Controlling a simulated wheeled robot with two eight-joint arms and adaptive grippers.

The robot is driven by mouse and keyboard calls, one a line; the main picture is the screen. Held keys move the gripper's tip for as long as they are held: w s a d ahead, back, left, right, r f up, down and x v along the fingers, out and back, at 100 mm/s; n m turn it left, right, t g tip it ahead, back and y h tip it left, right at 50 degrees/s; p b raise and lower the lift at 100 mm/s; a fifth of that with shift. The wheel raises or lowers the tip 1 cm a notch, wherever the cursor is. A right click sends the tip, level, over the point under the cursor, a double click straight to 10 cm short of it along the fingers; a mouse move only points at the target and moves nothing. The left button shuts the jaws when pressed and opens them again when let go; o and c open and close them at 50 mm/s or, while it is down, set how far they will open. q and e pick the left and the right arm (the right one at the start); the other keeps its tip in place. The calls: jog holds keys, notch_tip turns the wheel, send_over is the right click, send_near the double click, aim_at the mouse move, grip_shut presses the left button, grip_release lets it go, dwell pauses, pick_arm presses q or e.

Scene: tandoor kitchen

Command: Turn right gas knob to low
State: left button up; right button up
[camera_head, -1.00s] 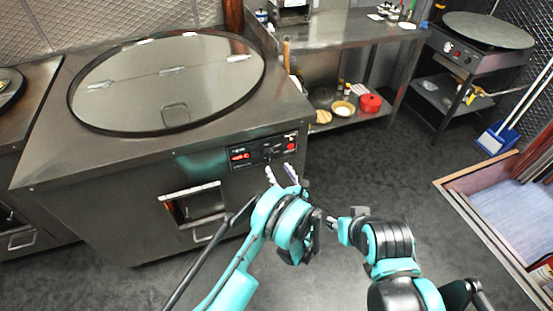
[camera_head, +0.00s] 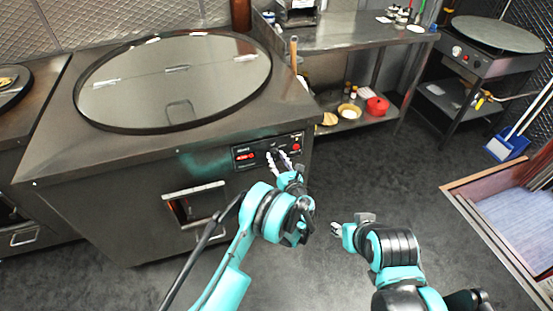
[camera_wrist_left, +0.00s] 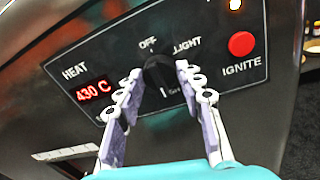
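The tandoor's control panel (camera_head: 267,151) is on the front of the steel counter. In the left wrist view it shows a black knob (camera_wrist_left: 158,72) between the labels OFF and LIGHT; lettering below it is partly hidden. A red display (camera_wrist_left: 94,90) reads 430 C, and a red IGNITE button (camera_wrist_left: 241,44) is on the right. My left gripper (camera_head: 279,157) is at the panel, its fingers apart on both sides of the knob (camera_wrist_left: 159,70); I cannot tell if they touch it. My right gripper (camera_head: 337,229) hangs over the floor, away from the panel; its fingers are too small to judge.
A large round lid (camera_head: 175,85) covers the tandoor top. A steel table (camera_head: 340,33) with a lower shelf stands behind to the right. A griddle stand (camera_head: 480,62) with its own controls is at the far right. The floor (camera_head: 350,180) right of the tandoor is clear.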

pick_arm(q)
jog(key=c, duration=0.4)
jog(key=shift+n, duration=0.3)
jog(key=n, duration=0.5)
jog(key=shift+r, duration=0.1)
jog(key=n+h, duration=0.1)
jog(key=n, duration=0.4)
jog(key=shift+a+n, duration=0.15)
jog(key=shift+n, duration=0.15)
dwell(0.3)
jog(key=o, duration=1.1)
jog(key=shift+o, duration=0.2)
